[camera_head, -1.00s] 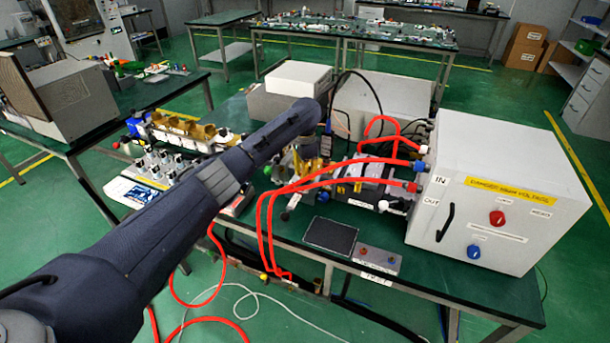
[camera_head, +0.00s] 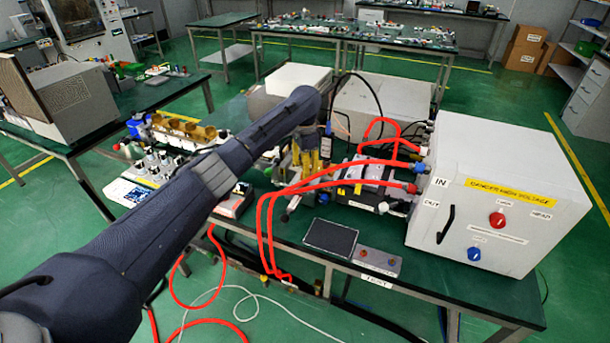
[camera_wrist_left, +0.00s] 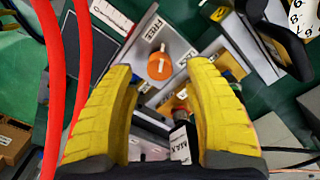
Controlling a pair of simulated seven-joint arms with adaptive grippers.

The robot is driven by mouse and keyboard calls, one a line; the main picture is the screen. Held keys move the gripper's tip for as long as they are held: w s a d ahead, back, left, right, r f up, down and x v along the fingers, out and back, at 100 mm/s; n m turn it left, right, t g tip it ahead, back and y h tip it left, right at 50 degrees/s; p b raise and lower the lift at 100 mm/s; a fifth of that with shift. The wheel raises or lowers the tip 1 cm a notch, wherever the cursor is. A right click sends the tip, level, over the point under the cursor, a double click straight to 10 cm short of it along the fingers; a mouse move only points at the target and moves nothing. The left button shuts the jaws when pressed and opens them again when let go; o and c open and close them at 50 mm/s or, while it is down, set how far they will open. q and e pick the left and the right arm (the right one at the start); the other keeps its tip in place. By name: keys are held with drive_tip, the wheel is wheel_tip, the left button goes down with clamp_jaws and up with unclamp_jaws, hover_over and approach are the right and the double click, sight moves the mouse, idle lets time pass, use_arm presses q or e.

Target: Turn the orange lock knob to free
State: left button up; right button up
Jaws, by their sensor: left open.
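The orange lock knob (camera_wrist_left: 160,66) shows in the left wrist view, round with a dark slot, on a grey metal plate (camera_wrist_left: 180,50) beside a label reading FREE (camera_wrist_left: 154,28). My left gripper (camera_wrist_left: 160,75) has its two yellow fingers apart, one on each side of the knob in the picture. The knob appears beyond the fingertips, and I see no contact. In the head view the left gripper (camera_head: 308,160) points down over the equipment on the bench. The knob cannot be made out there. My right gripper is not in view.
Red hoses (camera_wrist_left: 76,70) run close to the left finger in the wrist view. A label reading MAX (camera_wrist_left: 182,144) sits between the fingers. In the head view, a white high-voltage box (camera_head: 500,190) stands at the right, and a black pad (camera_head: 331,237) lies in front.

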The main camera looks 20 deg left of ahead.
use_arm(q)
wheel_tip(320, 180, up, 8)
idle(0.4)
